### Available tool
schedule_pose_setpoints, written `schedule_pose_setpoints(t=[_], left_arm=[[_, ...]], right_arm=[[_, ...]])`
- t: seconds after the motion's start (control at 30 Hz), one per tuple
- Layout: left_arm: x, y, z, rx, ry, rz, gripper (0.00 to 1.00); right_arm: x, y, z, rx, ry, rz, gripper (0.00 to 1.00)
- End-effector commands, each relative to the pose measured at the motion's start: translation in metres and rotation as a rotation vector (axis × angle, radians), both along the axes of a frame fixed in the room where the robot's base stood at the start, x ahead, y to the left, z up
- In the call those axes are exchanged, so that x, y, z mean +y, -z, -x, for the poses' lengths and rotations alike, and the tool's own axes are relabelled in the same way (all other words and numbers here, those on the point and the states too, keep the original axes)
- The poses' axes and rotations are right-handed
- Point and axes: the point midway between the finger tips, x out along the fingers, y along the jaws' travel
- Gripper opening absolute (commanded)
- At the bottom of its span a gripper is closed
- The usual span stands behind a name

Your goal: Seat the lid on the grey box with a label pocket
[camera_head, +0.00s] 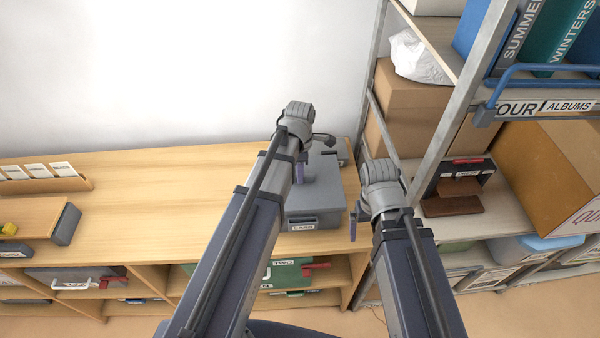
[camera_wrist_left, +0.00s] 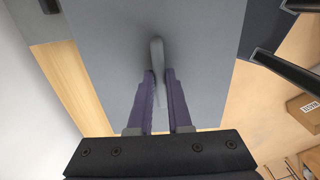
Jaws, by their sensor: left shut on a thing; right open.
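The grey box (camera_head: 301,224) stands near the right end of the wooden bench, its label pocket with a white card facing front. The flat grey lid (camera_head: 327,196) lies over the box top in the head view; I cannot tell whether it is fully down. My left gripper (camera_head: 302,174) is above the lid. In the left wrist view, the left gripper (camera_wrist_left: 160,80) is shut on the upright handle (camera_wrist_left: 157,56) of the lid (camera_wrist_left: 205,60). My right gripper (camera_head: 353,224) is open, to the right of the box and apart from it; my arm partly hides it.
A metal shelf rack with cardboard boxes (camera_head: 405,105) stands close on the right. A small wooden item with a red handle (camera_head: 465,170) is on its shelf. The wooden bench (camera_head: 150,185) is clear left of the box; a card rack (camera_head: 45,180) is far left.

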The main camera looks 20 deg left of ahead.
Motion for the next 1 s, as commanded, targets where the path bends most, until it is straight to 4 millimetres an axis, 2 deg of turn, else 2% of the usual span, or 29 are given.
schedule_pose_setpoints(t=[1.0], left_arm=[[0.0000,0.0090,0.0000,0.000,0.000,0.000,0.00]], right_arm=[[0.0000,0.0091,0.0000,0.000,0.000,0.000,0.97]])
